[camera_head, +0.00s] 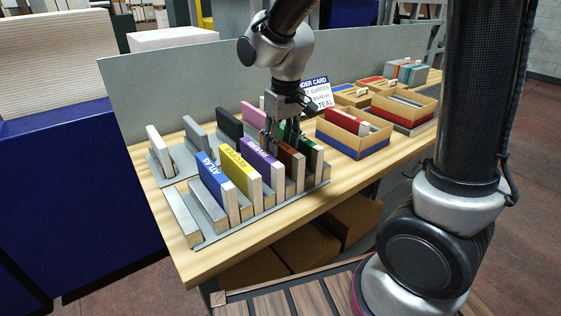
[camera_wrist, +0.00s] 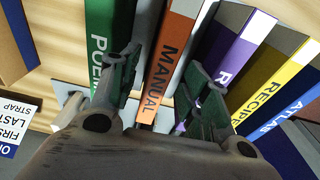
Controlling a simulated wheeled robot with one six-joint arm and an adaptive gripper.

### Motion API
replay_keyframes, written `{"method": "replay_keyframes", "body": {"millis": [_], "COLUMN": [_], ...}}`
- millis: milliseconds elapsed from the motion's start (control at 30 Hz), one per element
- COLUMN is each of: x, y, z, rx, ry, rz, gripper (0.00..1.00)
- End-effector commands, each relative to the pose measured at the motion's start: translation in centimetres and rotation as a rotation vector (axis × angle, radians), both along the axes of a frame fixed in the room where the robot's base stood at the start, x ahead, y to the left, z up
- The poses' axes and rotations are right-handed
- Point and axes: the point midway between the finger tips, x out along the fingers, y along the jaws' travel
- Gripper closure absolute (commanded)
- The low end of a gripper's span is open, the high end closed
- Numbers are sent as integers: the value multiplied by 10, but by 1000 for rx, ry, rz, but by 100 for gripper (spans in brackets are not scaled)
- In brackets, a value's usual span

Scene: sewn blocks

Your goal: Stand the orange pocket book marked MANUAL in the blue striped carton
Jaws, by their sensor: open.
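The orange book marked MANUAL (camera_wrist: 170,62) stands upright in a row in the wrist view, between a green book and a purple one. In the head view it is the brown-orange book (camera_head: 291,158), partly hidden by my gripper. My gripper (camera_head: 271,147) is open and points down over the row. In the wrist view its fingers (camera_wrist: 163,75) appear on either side of the orange book; I cannot tell whether they touch it. The blue striped carton (camera_head: 344,140) stands right of the row, open-topped, with a red book and pale blocks inside.
The green (camera_wrist: 107,30), purple (camera_head: 262,158), yellow (camera_head: 238,172) and blue (camera_head: 213,180) books stand close by in the grey rack (camera_head: 225,233). Another carton (camera_head: 412,117) is behind the striped one. A card (camera_head: 318,93) stands behind the row. A grey panel (camera_head: 160,85) backs the table.

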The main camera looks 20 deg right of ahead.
Motion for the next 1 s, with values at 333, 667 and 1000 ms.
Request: {"method": "replay_keyframes", "body": {"millis": [333, 667, 1000], "x": [2, 2, 2], "y": [0, 0, 0], "z": [-16, -16, -15], "rx": [0, 0, 1], "ry": [-1, -1, -2], "rz": [0, 0, 0], "gripper": [54, 100, 100]}}
